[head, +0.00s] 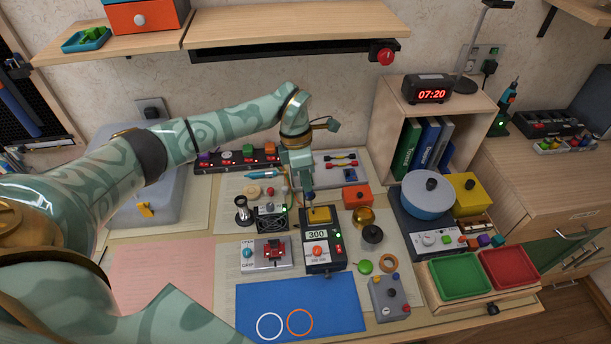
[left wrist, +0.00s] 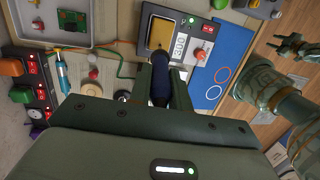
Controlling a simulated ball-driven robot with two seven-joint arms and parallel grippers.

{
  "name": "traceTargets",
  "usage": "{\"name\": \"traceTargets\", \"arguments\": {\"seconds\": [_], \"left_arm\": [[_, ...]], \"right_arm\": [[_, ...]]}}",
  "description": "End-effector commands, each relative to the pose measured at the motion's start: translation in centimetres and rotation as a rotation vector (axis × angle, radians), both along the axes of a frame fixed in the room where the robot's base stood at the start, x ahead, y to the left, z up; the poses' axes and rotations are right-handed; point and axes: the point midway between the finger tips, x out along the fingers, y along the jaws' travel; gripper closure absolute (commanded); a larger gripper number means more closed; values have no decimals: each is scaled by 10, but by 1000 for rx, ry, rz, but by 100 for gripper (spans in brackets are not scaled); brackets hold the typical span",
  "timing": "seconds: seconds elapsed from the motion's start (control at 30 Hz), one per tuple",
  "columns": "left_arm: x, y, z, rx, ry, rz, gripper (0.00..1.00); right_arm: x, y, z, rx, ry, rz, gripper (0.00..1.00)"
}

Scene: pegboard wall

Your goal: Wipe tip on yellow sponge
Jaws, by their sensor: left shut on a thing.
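The yellow sponge (head: 319,214) sits in the top of the dark soldering station (head: 340,262) marked 300. The sponge also shows at the top of the left wrist view (left wrist: 160,33). My left gripper (head: 307,188) is shut on the dark blue handle of a soldering iron (left wrist: 159,84) and holds it just behind and above the sponge. The iron points down toward the sponge. Its tip is hard to make out, and I cannot tell whether it touches. My right gripper (left wrist: 289,46) shows only in the left wrist view, small and apart from the station.
A small red circuit board (head: 275,250) in a holder stands left of the station. An orange box (head: 357,196) and a brass-coloured pot (head: 364,217) stand to its right. A blue mat (head: 340,300) with two rings lies in front, mostly bare. Shelves overhang the back.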

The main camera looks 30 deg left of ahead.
Motion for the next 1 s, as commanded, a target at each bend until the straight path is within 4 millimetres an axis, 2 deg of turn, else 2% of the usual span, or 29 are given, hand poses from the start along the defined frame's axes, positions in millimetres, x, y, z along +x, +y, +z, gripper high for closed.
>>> {"name": "traceTargets", "arguments": {"seconds": [0.37, 1.0], "left_arm": [[1, -1, -1, 1, 1, 0, 100], [11, -14, 0, 1, -1, 0, 100]], "right_arm": [[0, 0, 1, 0, 0, 0, 64], [0, 0, -1, 0, 0, 0, 64]]}}
